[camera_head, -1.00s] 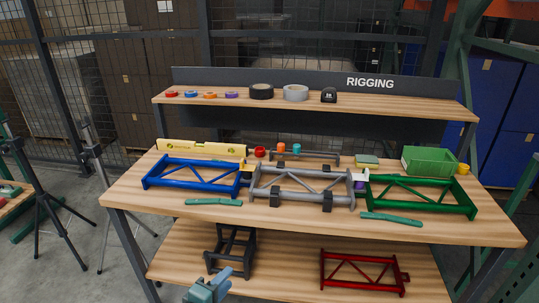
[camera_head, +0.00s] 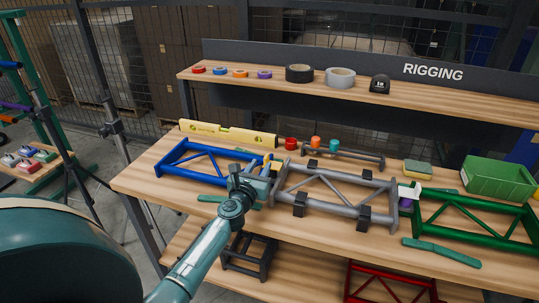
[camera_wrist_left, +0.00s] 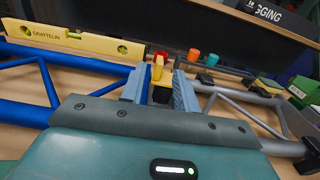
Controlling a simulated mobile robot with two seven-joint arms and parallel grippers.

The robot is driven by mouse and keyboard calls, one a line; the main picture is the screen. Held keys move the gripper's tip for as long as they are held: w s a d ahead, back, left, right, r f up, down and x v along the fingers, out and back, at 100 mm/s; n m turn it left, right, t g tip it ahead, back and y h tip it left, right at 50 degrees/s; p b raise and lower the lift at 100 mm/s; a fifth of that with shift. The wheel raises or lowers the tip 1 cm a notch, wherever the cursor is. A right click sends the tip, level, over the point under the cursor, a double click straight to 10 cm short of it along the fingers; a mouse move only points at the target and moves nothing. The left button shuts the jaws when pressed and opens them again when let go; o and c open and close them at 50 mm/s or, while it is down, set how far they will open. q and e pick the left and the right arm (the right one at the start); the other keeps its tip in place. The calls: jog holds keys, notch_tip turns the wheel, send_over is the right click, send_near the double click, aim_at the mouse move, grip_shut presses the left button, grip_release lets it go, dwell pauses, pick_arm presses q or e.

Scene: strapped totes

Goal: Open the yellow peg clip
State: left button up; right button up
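The yellow peg clip (camera_head: 268,161) sits at the joint between the blue truss (camera_head: 190,165) and the grey truss (camera_head: 335,192). My left gripper (camera_head: 264,172) is right at this joint and hides part of it in the head view. In the left wrist view, my left gripper (camera_wrist_left: 160,78) is open, its two fingers apart. The yellow clip (camera_wrist_left: 157,69) shows upright in the gap between them, with a dark block below it. I cannot tell whether a finger touches the clip. My right gripper is not in view.
A yellow level (camera_head: 228,134) lies behind the blue truss. Red, orange and teal pegs stand behind the joint. A white clip (camera_head: 409,192) joins the grey truss and the green truss (camera_head: 470,216). A shelf (camera_head: 400,100) with tape rolls overhangs the back.

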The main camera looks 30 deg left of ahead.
aim_at(264, 160)
pick_arm(q)
jog(key=b+x, duration=0.2)
jog(key=x, duration=0.4)
jog(key=shift+w+f, duration=0.2)
jog(key=shift+b+x, duration=0.4)
jog(key=shift+x, duration=0.4)
jog(key=shift+r, duration=0.15)
grip_shut()
